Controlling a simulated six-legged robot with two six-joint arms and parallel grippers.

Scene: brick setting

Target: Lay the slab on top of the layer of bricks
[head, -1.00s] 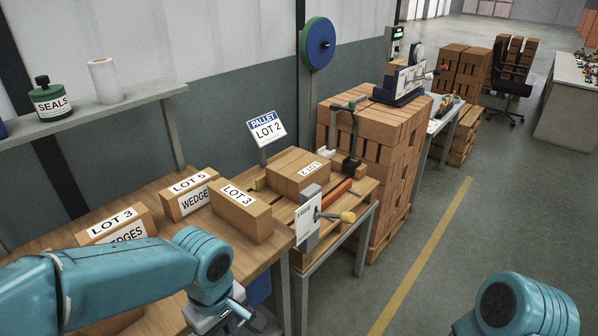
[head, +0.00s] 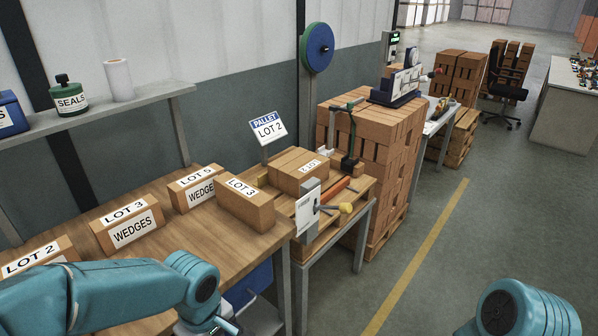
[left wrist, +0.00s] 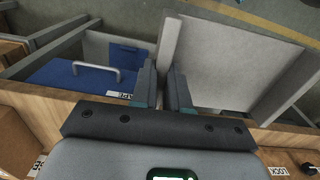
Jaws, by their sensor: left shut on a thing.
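The layer of bricks (head: 288,181) lies on a wooden pallet stand in the middle of the head view, with a white lot label on its top. My left gripper (left wrist: 165,92) is shut on a pale grey piece, which I take for the slab (left wrist: 172,42), held edge-on between the fingers in the left wrist view. Its full outline is unclear. In the head view my left gripper is at the bottom edge, partly cut off, left of and nearer than the bricks. My right arm shows at the bottom right; its gripper is out of view.
A wooden bench (head: 180,245) with labelled boxes (head: 130,225) is at the left. A white plate with a yellow-ended handle (head: 346,208) stands at the pallet's near side. A tall brick stack (head: 375,165) rises behind. A blue box (left wrist: 85,75) is beside the gripper.

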